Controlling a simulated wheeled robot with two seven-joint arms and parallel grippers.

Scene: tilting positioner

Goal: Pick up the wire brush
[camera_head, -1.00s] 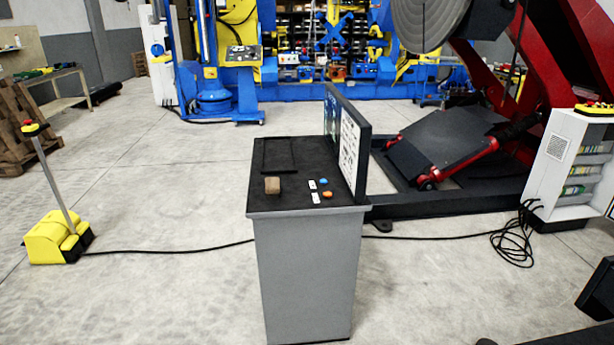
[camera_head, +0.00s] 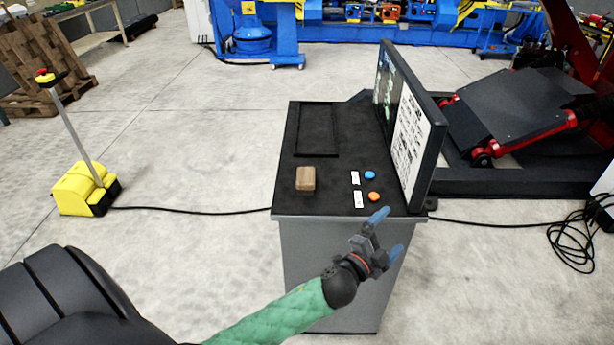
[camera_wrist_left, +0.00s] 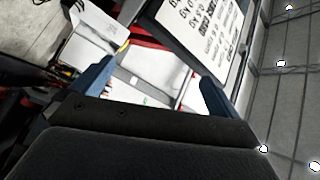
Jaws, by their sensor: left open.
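A small brown wooden-looking block (camera_head: 305,178), the only thing here that could be the wire brush, lies on the black top of a grey console (camera_head: 340,168). Its bristles cannot be made out. My left gripper (camera_head: 387,234) has blue fingertips and is open and empty. It is in front of the console's near right corner, to the right of the block and apart from it. In the left wrist view the two blue fingers (camera_wrist_left: 153,85) are spread, and the block does not show. My right gripper is not in view.
A monitor panel (camera_head: 412,130) stands upright on the console's right side. A blue button (camera_head: 370,174) and an orange button (camera_head: 375,197) are near it. An empty dark frame (camera_head: 316,130) lies behind the block. A yellow pedal box (camera_head: 85,188) stands on the floor at left.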

